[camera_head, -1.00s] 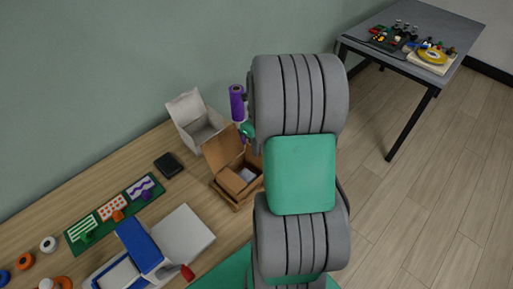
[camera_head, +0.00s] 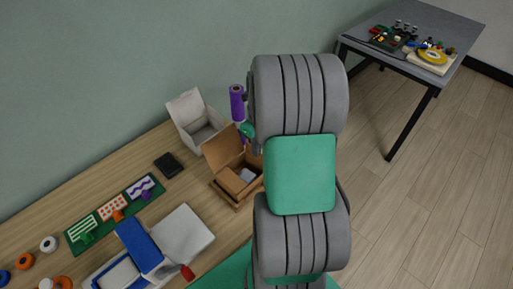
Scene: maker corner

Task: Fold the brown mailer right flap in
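The brown mailer (camera_head: 241,195) is an open cardboard box on the wooden bench, left of my arm. Its back flap (camera_head: 222,147) stands up and leans back. Inside it lie a small brown box (camera_head: 232,180) and a pale grey item (camera_head: 247,175). The mailer's right side is partly hidden behind my arm, so I cannot make out its right flap clearly. Only a small green and dark part of my arm's end (camera_head: 249,133) shows, near the mailer's upper right. The fingertips of my gripper are hidden, so its opening cannot be judged.
A white open box (camera_head: 188,104) stands behind the mailer, beside a purple roll (camera_head: 237,101). A black wallet-like block (camera_head: 168,165), stamped cards (camera_head: 112,208) and a blue-and-white machine (camera_head: 139,246) are to the left. A grey table (camera_head: 425,28) stands at upper right.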

